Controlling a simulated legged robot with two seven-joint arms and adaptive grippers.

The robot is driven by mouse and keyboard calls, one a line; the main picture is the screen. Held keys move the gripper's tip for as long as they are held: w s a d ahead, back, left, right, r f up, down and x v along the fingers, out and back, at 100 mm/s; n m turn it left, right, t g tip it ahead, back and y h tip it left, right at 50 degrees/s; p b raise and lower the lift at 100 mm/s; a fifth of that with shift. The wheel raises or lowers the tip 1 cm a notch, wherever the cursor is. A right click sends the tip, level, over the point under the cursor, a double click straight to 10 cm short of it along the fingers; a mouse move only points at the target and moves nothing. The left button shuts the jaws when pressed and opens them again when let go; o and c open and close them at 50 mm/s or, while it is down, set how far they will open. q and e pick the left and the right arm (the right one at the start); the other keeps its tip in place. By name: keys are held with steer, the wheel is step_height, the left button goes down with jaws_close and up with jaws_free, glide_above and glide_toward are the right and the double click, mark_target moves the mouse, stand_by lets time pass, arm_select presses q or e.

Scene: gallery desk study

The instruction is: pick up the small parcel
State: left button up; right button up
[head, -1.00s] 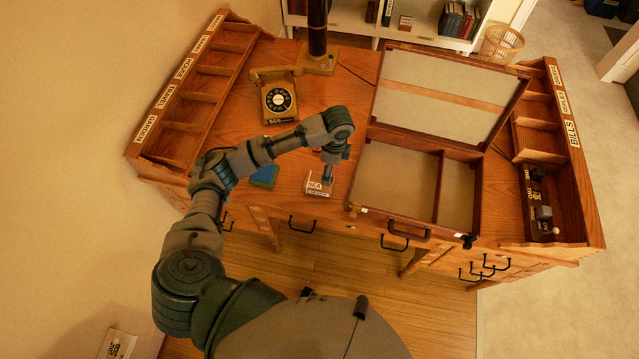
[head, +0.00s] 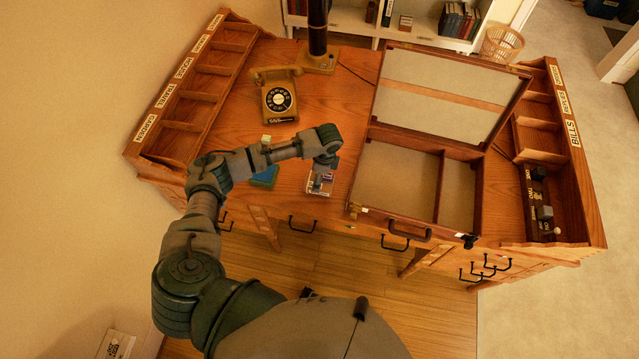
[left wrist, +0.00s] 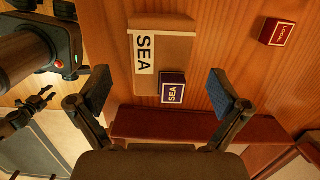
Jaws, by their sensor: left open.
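The task's small parcel could be any of several little blocks; I cannot tell which. A red block (left wrist: 277,32) with a white-framed label lies apart on the wood at the upper right. My left gripper (left wrist: 163,95) is open and empty, with the blue block below and between its fingertips, untouched. In the head view my wrist hides much of this spot.
The wooden desk (head: 335,105) carries an open case (head: 398,185) just right of my gripper. A telephone (head: 279,100), a pale cube (head: 266,139) and a green-blue item (head: 266,175) are to the left. Labelled racks stand at both ends. The desk's front edge is close.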

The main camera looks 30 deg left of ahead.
arm_select(q)
step_height(320, 180, down, 4)
steer(key=shift+f, duration=0.2)
steer(key=c, duration=1.4)
steer(key=shift+r, duration=0.1)
steer(key=shift+w, duration=0.1)
